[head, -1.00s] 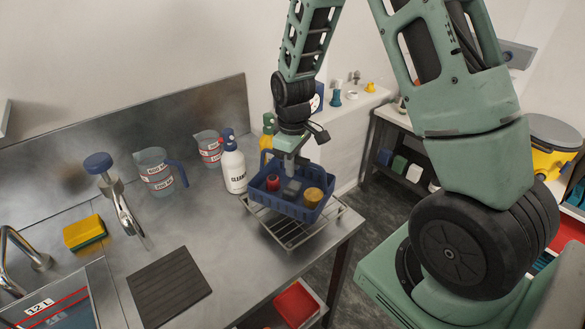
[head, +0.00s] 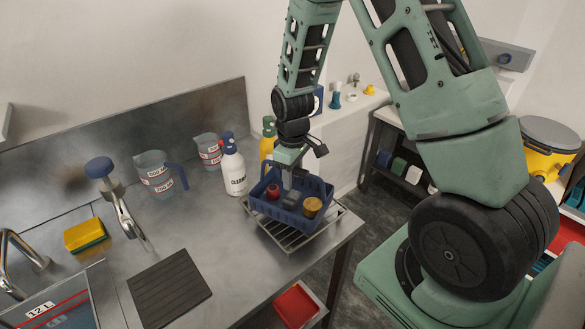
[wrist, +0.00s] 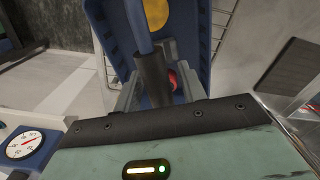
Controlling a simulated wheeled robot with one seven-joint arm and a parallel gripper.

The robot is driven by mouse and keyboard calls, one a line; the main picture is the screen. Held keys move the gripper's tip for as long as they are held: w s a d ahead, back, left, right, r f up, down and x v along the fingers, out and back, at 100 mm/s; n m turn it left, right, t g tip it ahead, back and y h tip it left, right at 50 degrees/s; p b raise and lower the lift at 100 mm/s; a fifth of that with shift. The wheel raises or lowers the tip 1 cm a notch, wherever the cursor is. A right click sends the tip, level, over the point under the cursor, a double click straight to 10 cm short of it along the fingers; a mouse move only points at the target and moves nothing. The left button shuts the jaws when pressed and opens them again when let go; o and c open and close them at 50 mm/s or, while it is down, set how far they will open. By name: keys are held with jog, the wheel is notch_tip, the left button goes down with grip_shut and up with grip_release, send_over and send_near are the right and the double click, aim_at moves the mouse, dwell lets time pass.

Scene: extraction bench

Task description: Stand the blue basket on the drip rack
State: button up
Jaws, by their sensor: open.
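The blue basket (head: 284,214) rests on the wire drip rack (head: 327,224) at the right end of the steel bench, and looks upright. It holds a red item (head: 273,191), a yellow-topped item (head: 312,206) and a grey one. My gripper (head: 289,180) is over the basket, pointing down. In the wrist view the open jaws (wrist: 155,88) stand on both sides of the dark grip (wrist: 152,78) of the basket's handle. The basket's far side is partly hidden by my gripper.
A white cleaner bottle (head: 233,172) stands close left of the rack, with a yellow bottle (head: 267,145) behind. The bench edge is just right of the rack.

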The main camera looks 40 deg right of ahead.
notch_tip(320, 180, up, 12)
jog(key=b, duration=0.3)
jog(key=shift+b, duration=0.4)
jog(key=shift+r, duration=0.1)
jog(key=shift+a+r, duration=0.1)
jog(key=shift+a, duration=0.1)
jog(key=s+a+r+n, duration=0.1)
jog(key=s+a, duration=0.4)
jog(key=a, duration=0.4)
jog(key=s+a+r+n, duration=0.1)
jog(key=s+a, duration=0.5)
jog(key=a, duration=0.2)
jog(key=s+a+f+n, duration=0.1)
jog(key=s+a, duration=0.2)
jog(key=s, duration=0.4)
jog(key=s+a, duration=0.3)
jog(key=s, duration=0.3)
notch_tip(320, 180, down, 6)
jog(key=b, duration=0.6)
jog(key=shift+y, duration=0.3)
jog(key=shift+d+f, duration=0.1)
